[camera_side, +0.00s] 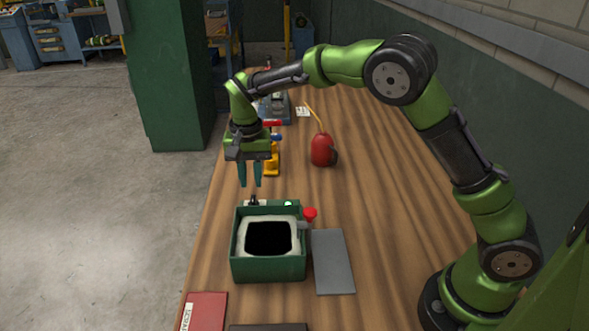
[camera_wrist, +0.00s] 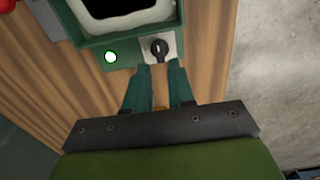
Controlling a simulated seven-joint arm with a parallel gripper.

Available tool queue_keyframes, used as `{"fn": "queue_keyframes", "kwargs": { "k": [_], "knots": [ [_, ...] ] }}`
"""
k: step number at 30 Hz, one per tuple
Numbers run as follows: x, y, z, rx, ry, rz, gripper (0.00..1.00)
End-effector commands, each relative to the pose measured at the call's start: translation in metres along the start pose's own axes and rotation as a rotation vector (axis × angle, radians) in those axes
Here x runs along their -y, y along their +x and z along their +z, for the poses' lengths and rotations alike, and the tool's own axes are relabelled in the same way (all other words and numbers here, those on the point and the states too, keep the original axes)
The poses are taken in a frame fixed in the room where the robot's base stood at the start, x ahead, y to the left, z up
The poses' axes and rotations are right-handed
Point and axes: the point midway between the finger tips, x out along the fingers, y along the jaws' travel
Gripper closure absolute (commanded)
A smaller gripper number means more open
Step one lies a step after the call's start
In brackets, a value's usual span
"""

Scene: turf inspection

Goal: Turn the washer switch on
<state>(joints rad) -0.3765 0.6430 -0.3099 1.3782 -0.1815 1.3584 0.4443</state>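The washer (camera_side: 269,268) is a green box with a pale inner rim and a dark opening, standing on the wooden bench. Its switch (camera_wrist: 158,47) is a black rotary knob on a light plate, and it also shows in the side view (camera_side: 253,201). A round lamp (camera_wrist: 111,57) beside the switch looks bright, whitish green. My gripper (camera_side: 250,184) points down just above and behind the switch side of the washer. Its two teal fingers are apart with nothing between them. In the wrist view the fingertips (camera_wrist: 160,69) are just short of the knob, apparently not touching it.
A red-handled valve (camera_side: 310,214) sticks out at the washer's right side, above a grey mat (camera_side: 333,262). A red oil can (camera_side: 322,150) and a yellow tool (camera_side: 271,163) stand farther back. A red book (camera_side: 205,311) lies at the front left. The bench's left edge is close.

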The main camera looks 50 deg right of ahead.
Motion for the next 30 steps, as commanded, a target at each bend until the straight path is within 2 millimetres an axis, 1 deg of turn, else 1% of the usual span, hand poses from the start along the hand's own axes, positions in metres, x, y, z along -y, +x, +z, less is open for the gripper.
{"fn": "queue_keyframes", "kwargs": {
  "k": [1, 3, 9, 12, 15, 18, 21, 30],
  "knots": [
    [0.001, -0.015, -0.001, -0.004, 0.0, -0.005, 0.77],
    [0.001, -0.033, -0.001, -0.004, 0.0, -0.005, 0.77],
    [0.0, -0.079, -0.001, -0.003, 0.001, -0.004, 0.77],
    [0.0, -0.097, -0.001, -0.003, 0.001, -0.003, 0.77],
    [0.0, -0.109, -0.001, -0.002, 0.001, -0.001, 0.77],
    [0.0, -0.117, 0.0, -0.001, 0.0, -0.001, 0.77],
    [0.0, -0.12, 0.0, 0.0, 0.001, 0.0, 0.77],
    [0.0, -0.12, -0.001, -0.003, -0.005, -0.001, 0.77]
  ]
}}
